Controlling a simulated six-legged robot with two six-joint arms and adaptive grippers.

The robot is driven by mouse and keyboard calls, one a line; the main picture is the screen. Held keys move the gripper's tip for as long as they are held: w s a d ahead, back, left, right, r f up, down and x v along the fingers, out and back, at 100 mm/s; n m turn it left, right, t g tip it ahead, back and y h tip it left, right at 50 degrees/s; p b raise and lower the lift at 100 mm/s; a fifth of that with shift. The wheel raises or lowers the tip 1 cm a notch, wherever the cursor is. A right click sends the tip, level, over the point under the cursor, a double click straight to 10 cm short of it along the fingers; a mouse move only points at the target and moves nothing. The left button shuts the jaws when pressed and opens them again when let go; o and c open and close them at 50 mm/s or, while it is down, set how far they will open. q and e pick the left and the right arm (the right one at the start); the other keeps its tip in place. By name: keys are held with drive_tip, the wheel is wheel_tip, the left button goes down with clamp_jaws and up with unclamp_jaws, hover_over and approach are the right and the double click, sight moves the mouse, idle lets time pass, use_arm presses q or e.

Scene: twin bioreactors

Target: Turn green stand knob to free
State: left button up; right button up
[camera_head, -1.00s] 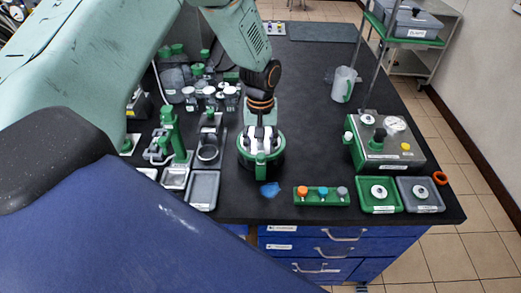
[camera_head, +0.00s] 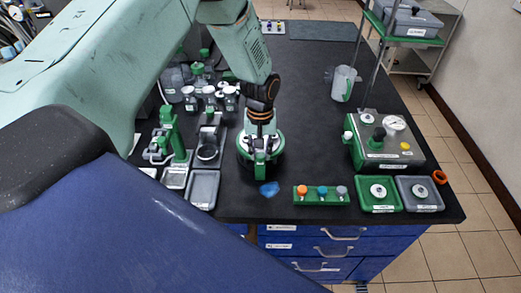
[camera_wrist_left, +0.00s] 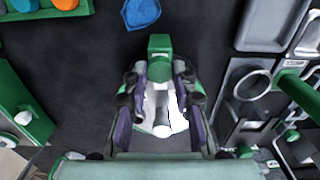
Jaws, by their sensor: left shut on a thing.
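A round stand with a green rim (camera_head: 244,158) and a pale top sits near the front edge of the bench, left of the middle in the head view. My left gripper (camera_head: 261,145) points down onto it from above, shut on what looks like its knob. In the left wrist view the fingers of my left gripper (camera_wrist_left: 160,95) flank a pale part, with a green block (camera_wrist_left: 160,46) just beyond them. The fingers hide most of the knob, so its exact setting cannot be told. My right gripper is not in view.
A blue patch (camera_head: 269,188) lies just in front of the stand. A green rack (camera_head: 321,195) with coloured knobs is to the right, and a gauge box (camera_head: 383,145) farther right. A green upright holder (camera_head: 169,135) and grey trays (camera_head: 203,188) stand close on the left.

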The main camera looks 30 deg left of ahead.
use_arm(q)
clamp_jaws()
drive_tip(key=shift+m, duration=0.4)
drive_tip(key=m, duration=0.3)
drive_tip(key=shift+m, duration=0.4)
drive_tip(key=m, duration=0.3)
drive_tip(key=shift+m+b, duration=0.3)
drive_tip(key=shift+b, duration=0.1)
drive_tip(key=m+b, duration=0.1)
drive_tip(key=m, duration=0.8)
drive_tip(key=shift+m, duration=0.3)
drive_tip(key=shift+r, duration=0.1)
